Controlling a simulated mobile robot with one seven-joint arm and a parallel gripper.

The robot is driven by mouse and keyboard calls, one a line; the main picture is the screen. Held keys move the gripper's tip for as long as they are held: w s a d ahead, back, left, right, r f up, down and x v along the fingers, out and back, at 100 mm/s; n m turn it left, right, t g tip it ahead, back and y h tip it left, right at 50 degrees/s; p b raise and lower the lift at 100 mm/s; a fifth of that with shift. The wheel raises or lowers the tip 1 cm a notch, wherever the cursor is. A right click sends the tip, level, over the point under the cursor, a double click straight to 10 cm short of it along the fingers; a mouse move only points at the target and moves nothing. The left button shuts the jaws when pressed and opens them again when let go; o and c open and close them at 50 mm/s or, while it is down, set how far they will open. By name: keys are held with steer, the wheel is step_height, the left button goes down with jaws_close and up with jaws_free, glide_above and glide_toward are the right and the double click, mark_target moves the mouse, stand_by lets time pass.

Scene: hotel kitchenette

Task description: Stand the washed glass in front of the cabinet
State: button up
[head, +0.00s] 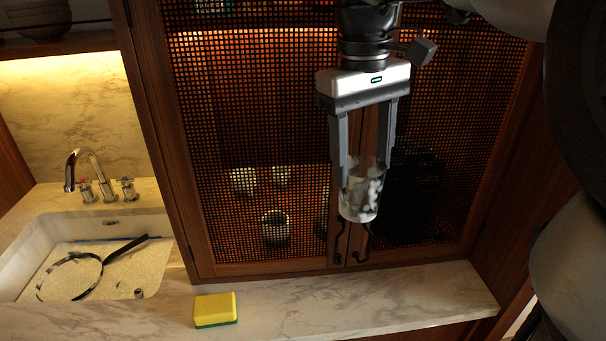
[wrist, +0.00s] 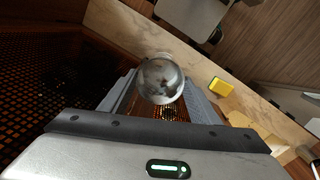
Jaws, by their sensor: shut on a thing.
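A clear glass (head: 360,194) hangs upright between the fingers of my gripper (head: 363,168) in the head view. My gripper points down and is shut on the glass. The glass is in the air, in front of the cabinet's mesh doors (head: 260,110) and above the marble counter (head: 390,291). In the wrist view the glass (wrist: 161,80) shows as a round shape between the fingers of my gripper (wrist: 160,92). The cabinet's dark door handles (head: 351,243) are just below and behind the glass.
A yellow and green sponge (head: 215,309) lies on the counter to the left. The counter strip right of the sponge is clear. Cups (head: 274,227) stand behind the mesh.

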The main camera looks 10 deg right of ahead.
step_height(320, 180, down, 27)
steer(key=b, duration=0.3)
steer(key=shift+s+b, duration=0.2)
steer(key=shift+b, duration=0.1)
steer(key=shift+f, duration=0.15)
steer(key=o, duration=1.7)
step_height(320, 180, up, 12)
steer(key=a+p, duration=0.1)
steer(key=p, duration=0.1)
steer(key=shift+s+d+r+m+t+y, duration=0.15)
steer(key=shift+s+r+m+t, duration=0.7)
steer(key=shift+s, duration=1.15)
steer(key=shift+s+r+m+t+y, duration=0.2)
steer(key=shift+s+r+m+t, duration=0.35)
steer(key=shift+s+t, duration=1)
steer(key=shift+s+d+r+m+t+y, duration=0.15)
steer(key=shift+s+r+m+t, duration=0.5)
steer(key=shift+s, duration=1.8)
steer(key=shift+a, duration=0.1)
